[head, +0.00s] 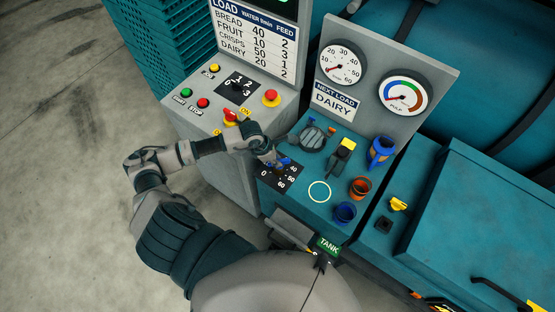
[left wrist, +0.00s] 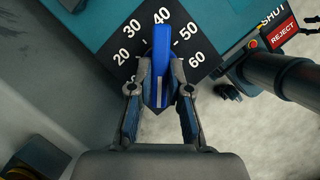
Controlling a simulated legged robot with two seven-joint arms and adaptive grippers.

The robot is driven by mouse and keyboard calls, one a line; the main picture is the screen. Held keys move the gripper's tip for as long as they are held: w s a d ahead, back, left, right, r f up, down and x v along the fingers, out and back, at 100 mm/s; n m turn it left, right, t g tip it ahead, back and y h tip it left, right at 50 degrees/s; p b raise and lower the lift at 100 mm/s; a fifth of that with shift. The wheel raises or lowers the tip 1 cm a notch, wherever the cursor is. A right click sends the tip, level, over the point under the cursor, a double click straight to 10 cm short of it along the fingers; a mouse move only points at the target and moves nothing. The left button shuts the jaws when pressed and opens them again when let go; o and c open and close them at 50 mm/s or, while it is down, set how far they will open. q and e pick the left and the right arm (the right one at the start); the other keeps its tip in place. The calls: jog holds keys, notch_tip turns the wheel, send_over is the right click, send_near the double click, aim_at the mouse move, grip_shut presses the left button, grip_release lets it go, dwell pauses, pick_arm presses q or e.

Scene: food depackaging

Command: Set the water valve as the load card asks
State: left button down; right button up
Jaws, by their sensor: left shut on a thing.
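The water valve is a blue handle (left wrist: 161,62) on a black dial plate (left wrist: 205,45) marked in tens up to 60. Its far end points at 40 in the left wrist view. My left gripper (left wrist: 160,90) is shut on the handle, one finger on each side. In the head view the gripper (head: 273,161) is over the dial and partly hides it. The load card (head: 333,101) reads NEXT LOAD DAIRY. The load table (head: 256,38) shows water 20 and feed 2 for DAIRY. The right gripper is not in view.
A 10–60 gauge (head: 341,64) has its needle low, at the lower left. A PULP gauge (head: 403,96) is beside it. Red stop knobs (head: 271,98) are behind.

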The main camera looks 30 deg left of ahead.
pick_arm(q)
jog(key=shift+w+r, duration=0.2)
jog(key=shift+w, duration=0.15)
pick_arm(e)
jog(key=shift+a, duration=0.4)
